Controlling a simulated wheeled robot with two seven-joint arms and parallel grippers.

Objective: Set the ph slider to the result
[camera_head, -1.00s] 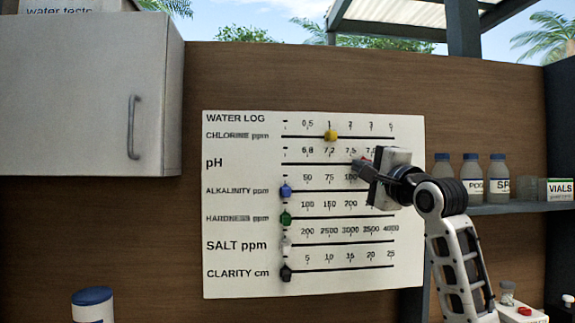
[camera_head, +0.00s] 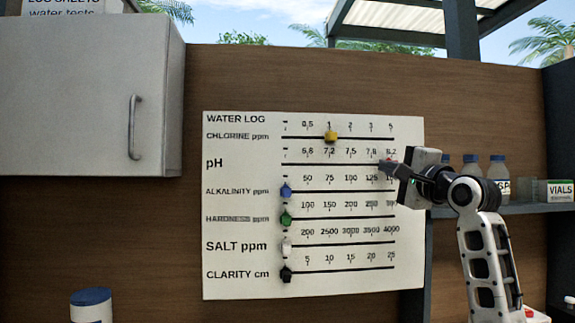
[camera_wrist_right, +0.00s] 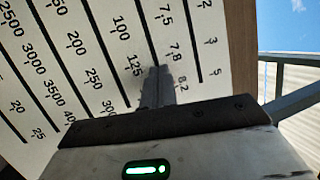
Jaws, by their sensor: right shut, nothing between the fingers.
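The white WATER LOG board (camera_head: 235,285) hangs on the brown wall, with several horizontal slider tracks. The pH track (camera_head: 320,164) is marked from 6.8 to 8.2. A small reddish patch, possibly the pH slider knob, shows at my right fingertips; I cannot tell it clearly from the fingers. My right gripper (camera_head: 386,168) is shut and empty, its tips at the pH track between 7.8 and 8.2. In the right wrist view the right gripper's fingers (camera_wrist_right: 158,87) reach the board beside the 7.8 mark; no knob shows clearly there. My left gripper is not in view.
The yellow chlorine knob (camera_head: 330,137) sits near 1. Blue (camera_head: 286,190), green (camera_head: 286,218), white (camera_head: 286,244) and black (camera_head: 286,274) knobs sit at their tracks' left ends. A bottle shelf (camera_head: 520,208) is at right, a grey cabinet (camera_head: 70,100) at left.

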